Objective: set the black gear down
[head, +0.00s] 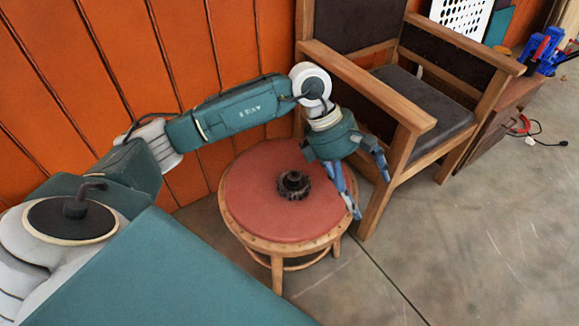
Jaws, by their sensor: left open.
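The black gear (293,184) lies on the red top of a round wooden stool (250,207), near its middle. My left gripper (370,198) is open, with its blue fingers spread apart. It is to the right of the gear, over the stool's right edge and beside the armchair's front leg. Nothing shows between its fingers, and the gear looks apart from them. My right gripper does not show.
A wooden armchair (428,105) with a dark seat stands close behind and right of the stool. An orange panelled wall (110,75) is at the left. A cabinet (500,125) with blue tools (545,50) stands at the far right. The floor (470,250) at the front right is clear.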

